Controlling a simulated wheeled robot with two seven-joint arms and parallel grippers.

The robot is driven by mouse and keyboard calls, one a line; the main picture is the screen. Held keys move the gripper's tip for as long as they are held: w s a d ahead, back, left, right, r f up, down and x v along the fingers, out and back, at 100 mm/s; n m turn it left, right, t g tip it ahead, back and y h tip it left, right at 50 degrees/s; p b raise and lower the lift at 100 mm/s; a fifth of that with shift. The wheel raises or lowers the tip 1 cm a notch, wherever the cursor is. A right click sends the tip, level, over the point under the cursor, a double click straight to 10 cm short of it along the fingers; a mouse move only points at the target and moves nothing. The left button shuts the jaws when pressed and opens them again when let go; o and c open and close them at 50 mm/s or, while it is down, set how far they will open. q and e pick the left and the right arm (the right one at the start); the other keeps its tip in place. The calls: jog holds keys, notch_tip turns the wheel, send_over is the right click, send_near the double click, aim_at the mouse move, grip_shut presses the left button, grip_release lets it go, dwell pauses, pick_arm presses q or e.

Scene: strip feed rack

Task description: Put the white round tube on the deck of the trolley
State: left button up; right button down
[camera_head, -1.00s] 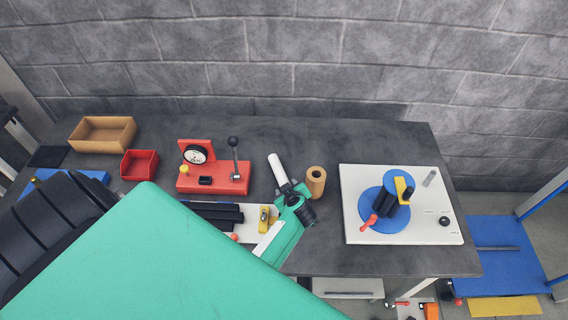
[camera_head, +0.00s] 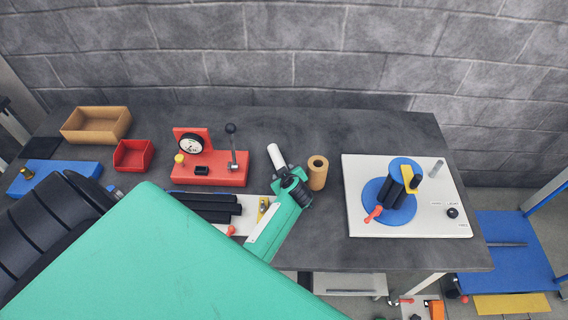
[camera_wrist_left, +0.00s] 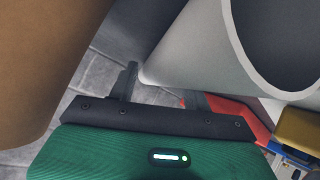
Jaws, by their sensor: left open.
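The white round tube (camera_head: 276,156) shows slanted at the middle of the bench, just beyond my left gripper (camera_head: 293,186). Its lower end is hidden behind the gripper. In the left wrist view the tube (camera_wrist_left: 185,45) is very close, with its hollow end at upper right. The fingers of my left gripper (camera_wrist_left: 162,92) are apart in that view; I cannot tell whether they touch the tube. The trolley (camera_head: 505,238) stands right of the bench on the floor, with a blue deck and blue posts. My right gripper is not in view.
A brown roll (camera_head: 318,173) stands close to the right of my left gripper. A white board with a blue reel (camera_head: 382,202) lies at right. A red gauge stand (camera_head: 210,175), a red bin (camera_head: 133,155) and a tan box (camera_head: 97,124) are at left. Bare bench lies behind the tube.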

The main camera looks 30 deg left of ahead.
pick_arm(q)
grip_shut()
jog(key=shift+r, duration=0.1)
